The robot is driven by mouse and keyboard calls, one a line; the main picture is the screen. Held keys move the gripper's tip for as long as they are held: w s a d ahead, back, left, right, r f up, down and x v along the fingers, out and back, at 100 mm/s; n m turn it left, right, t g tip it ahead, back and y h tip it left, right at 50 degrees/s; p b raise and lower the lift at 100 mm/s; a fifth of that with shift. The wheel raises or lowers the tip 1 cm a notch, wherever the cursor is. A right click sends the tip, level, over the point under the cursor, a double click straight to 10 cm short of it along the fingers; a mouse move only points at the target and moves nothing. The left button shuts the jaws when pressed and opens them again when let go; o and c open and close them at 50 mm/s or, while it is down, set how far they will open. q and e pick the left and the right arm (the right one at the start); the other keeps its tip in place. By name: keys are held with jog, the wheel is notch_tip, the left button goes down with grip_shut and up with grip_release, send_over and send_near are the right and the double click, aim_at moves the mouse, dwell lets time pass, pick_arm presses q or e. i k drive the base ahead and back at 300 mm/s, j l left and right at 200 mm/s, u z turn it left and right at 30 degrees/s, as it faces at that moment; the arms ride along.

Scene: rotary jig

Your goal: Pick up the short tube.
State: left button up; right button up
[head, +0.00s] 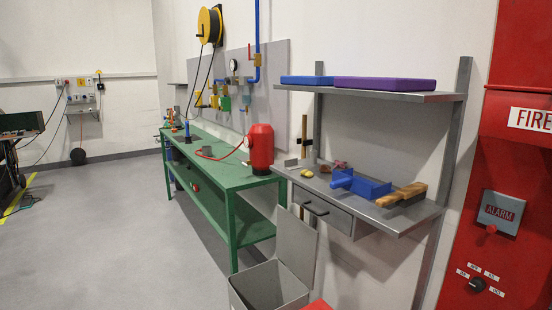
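Neither of my grippers shows in the head view. I cannot make out a short tube for certain. The green workbench (222,178) runs away from me along the wall. At its far end are several small items, among them an upright blue piece (187,131), too small to identify. A flat dark item with a raised part (205,151) lies near the bench's middle. A red rounded canister (261,147) stands at the near end, and a red hose (230,154) runs from it along the top.
A metal shelf unit (405,217) right of the bench carries a blue dustpan (362,185) and a brush (402,195). An open grey bin (268,287) stands below. A red fire cabinet (520,190) fills the right edge. The grey floor (120,230) at left is clear.

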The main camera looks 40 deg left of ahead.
aim_at(313, 160)
jog(key=u, duration=1.2)
jog(key=i+j, duration=0.1)
